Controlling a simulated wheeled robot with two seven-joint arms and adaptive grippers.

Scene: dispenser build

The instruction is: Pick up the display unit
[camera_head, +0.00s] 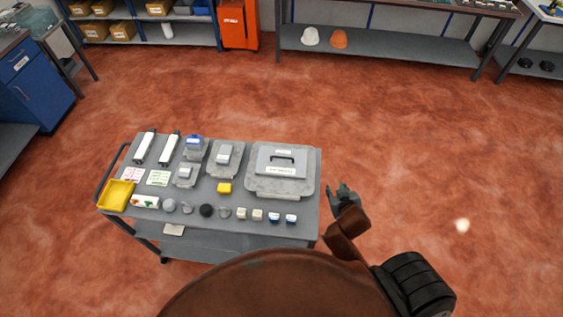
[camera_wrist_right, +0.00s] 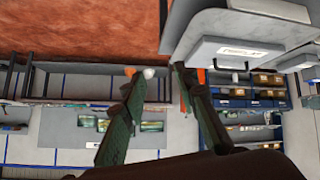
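The display unit (camera_head: 268,160) is a grey box with a dark handle and a white label. It lies on a grey tray (camera_head: 297,187) at the right end of the cart top. In the right wrist view the display unit (camera_wrist_right: 215,48) is at the upper right, its label appearing to read "DISPLAY". My right gripper (camera_head: 343,190) is just right of the cart edge, apart from the unit. In the wrist view its fingers (camera_wrist_right: 155,78) are spread with nothing between them. My left gripper is not in view.
The cart (camera_head: 235,227) also holds white bars, small grey boxes, a yellow block (camera_head: 224,188), a yellow bin (camera_head: 116,195) and several small parts along the front edge. The red floor (camera_head: 430,130) right of the cart is clear. Shelves stand along the back.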

